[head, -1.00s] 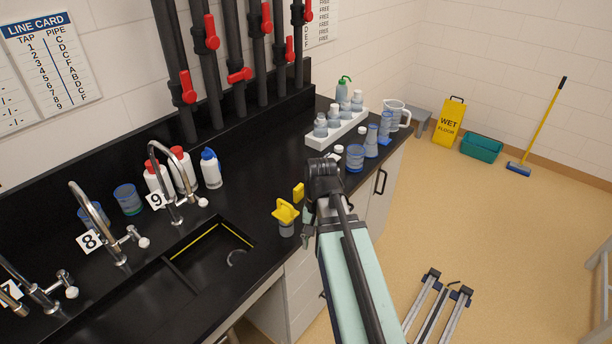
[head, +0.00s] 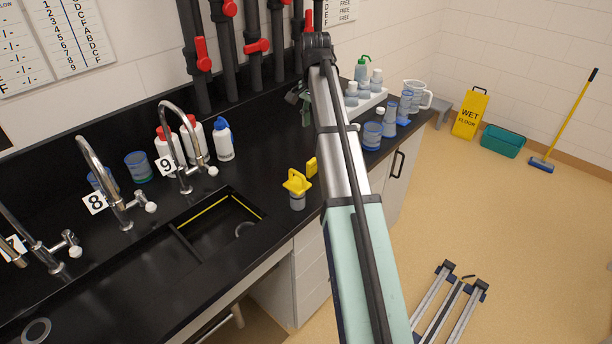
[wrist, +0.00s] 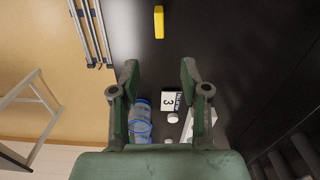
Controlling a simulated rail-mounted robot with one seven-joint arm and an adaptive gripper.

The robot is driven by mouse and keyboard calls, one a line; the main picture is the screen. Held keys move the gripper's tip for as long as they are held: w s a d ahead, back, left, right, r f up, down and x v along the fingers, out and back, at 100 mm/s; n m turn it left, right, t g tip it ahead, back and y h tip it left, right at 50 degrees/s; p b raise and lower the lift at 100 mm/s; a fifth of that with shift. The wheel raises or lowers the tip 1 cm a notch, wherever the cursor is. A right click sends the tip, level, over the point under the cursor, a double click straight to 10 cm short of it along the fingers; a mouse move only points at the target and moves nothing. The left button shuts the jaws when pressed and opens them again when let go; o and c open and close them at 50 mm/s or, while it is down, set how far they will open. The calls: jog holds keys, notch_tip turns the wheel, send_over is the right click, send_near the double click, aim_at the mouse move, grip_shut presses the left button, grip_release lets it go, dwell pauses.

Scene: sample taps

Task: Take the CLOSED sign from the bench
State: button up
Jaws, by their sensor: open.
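No lettering reading CLOSED is legible. A small plain yellow piece (head: 311,167) stands on the black bench near its front edge; it also shows at the top of the wrist view (wrist: 158,22). I cannot tell whether it is the sign. Beside it, a yellow handled piece (head: 297,182) sits on a small grey jar. My gripper (head: 301,99) is above the bench towards the pipes, partly hidden by my arm. In the wrist view my gripper (wrist: 159,75) is open and empty, with the yellow piece ahead beyond the fingertips. A white-and-black card marked 3 (wrist: 168,101) shows between the fingers.
A blue beaker (head: 372,136) and a white bottle rack (head: 374,100) stand at the bench's right end. Taps, a sink (head: 215,228) and white bottles (head: 223,140) are to the left. Dark pipes with red valves (head: 203,54) rise behind. The bench's middle is fairly clear.

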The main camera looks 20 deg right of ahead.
jog(key=p, duration=0.3)
send_over(312, 175)
jog(key=w+d, duration=0.1)
jog(key=w, duration=0.1)
jog(key=f, duration=1.1)
jog(key=shift+s+f, duration=0.25)
jog(key=shift+f, duration=0.15)
jog(key=shift+s+a+f+p, duration=0.2)
jog(key=shift+f+p, duration=0.2)
jog(key=shift+f, duration=0.55)
jog(key=shift+s+a+f+p, duration=0.15)
jog(key=shift+f+p, duration=0.25)
jog(key=shift+f, duration=0.55)
jog(key=shift+w+f, duration=0.15)
jog(key=shift+f, duration=0.6)
grip_shut()
